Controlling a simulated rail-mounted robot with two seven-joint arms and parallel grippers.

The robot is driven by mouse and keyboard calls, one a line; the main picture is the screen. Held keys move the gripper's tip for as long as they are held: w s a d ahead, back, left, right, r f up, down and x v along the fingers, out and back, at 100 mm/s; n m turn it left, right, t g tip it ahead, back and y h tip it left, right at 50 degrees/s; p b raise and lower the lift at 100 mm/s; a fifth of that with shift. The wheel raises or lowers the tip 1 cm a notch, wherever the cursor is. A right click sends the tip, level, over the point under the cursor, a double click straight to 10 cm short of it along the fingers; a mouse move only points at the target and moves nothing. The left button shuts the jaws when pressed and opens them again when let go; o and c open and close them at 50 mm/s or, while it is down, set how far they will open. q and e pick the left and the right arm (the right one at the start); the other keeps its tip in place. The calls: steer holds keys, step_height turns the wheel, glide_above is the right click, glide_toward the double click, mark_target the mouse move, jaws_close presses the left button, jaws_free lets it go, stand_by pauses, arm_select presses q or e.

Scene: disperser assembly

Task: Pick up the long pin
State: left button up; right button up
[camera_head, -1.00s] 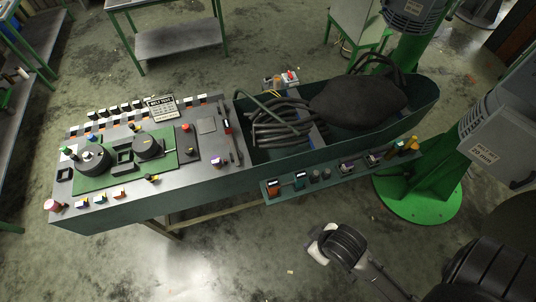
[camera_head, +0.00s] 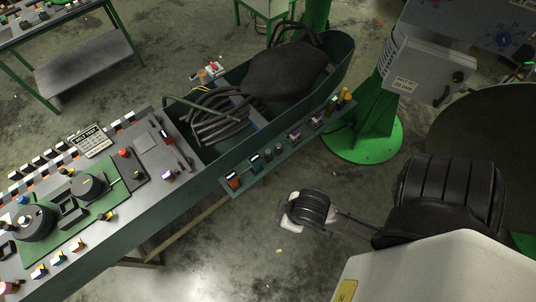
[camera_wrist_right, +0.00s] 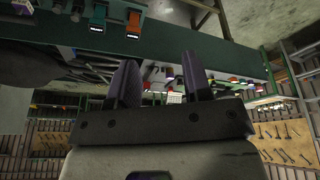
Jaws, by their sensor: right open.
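I cannot single out the long pin for certain. A slim dark bar (camera_head: 178,151) lies on the grey panel of the bench, beside a red-topped part. Another rod-like piece, the small yellow one (camera_head: 347,95), is at the far end of the side shelf. My right gripper (camera_wrist_right: 161,82) is open in the right wrist view, with two dark fingers apart and nothing between them. In the head view my right wrist hangs in front of the side shelf, apart from it, and its fingers are hidden. My left gripper is in neither view.
The bench trough holds coiled hoses (camera_head: 222,112) and a dark sack (camera_head: 287,70). A green machine column (camera_head: 365,140) stands at the right. The floor nearby is clear.

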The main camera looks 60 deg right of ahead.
steer(key=o, duration=0.3)
